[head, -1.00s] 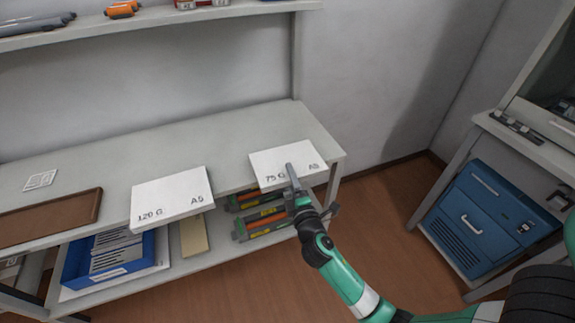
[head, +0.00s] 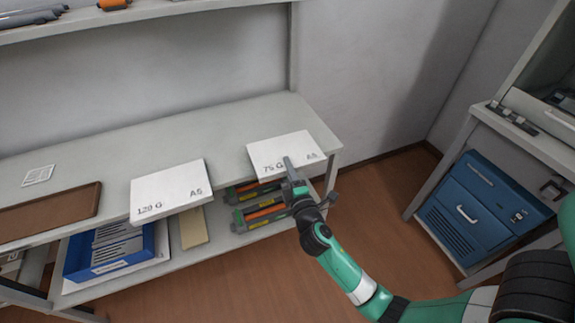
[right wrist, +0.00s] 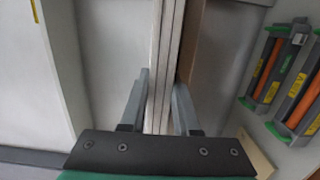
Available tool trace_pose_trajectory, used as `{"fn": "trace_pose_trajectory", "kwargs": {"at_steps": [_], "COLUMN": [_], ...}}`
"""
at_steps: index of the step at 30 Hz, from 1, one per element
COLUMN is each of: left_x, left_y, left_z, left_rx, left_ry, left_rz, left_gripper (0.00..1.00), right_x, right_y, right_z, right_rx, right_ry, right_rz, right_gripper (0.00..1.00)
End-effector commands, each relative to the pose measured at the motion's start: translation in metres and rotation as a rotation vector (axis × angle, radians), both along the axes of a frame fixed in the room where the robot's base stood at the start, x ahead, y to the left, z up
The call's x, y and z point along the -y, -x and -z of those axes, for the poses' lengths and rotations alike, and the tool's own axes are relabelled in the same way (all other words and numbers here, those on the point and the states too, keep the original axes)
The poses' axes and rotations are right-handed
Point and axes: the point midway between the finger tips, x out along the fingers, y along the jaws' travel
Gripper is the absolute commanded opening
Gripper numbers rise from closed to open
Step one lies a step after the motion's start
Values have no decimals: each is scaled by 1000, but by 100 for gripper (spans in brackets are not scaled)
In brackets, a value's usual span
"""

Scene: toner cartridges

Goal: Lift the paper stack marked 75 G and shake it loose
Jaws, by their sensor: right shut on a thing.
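The white paper stack marked 75 G and A5 (head: 270,153) lies flat at the right end of the grey table, its front edge jutting past the table's front. My right gripper (head: 289,164) is shut on this front edge, with one finger over the top face. In the right wrist view the two fingers (right wrist: 159,100) stand on either side of the stack's layered edge (right wrist: 164,50). The stack looks level, and I see no clear gap under it. My left gripper is not in view.
A second stack marked 120 G (head: 168,190) overhangs the table (head: 225,135) to the left. Toner cartridges (head: 262,208) and a blue tray (head: 78,262) are on the lower shelf. A brown board (head: 50,210) lies at left. A blue cabinet (head: 478,208) stands right.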

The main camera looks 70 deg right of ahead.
Motion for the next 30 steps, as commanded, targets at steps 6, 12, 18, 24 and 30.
{"fn": "trace_pose_trajectory", "kwargs": {"at_steps": [6,12,18,24,30], "left_x": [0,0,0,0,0], "left_y": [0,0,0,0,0], "left_z": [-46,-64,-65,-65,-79], "left_rx": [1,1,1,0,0], "left_ry": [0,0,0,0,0], "left_rz": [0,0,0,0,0], "left_gripper": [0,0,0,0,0], "right_x": [0,0,0,0,0], "right_y": [-1,0,0,-1,-1], "right_z": [-61,-89,-92,-92,-106], "right_rx": [6,4,3,3,3], "right_ry": [5,6,4,5,5], "right_rz": [-1,-1,-1,-1,-1], "right_gripper": [0,0,0,0,0]}}
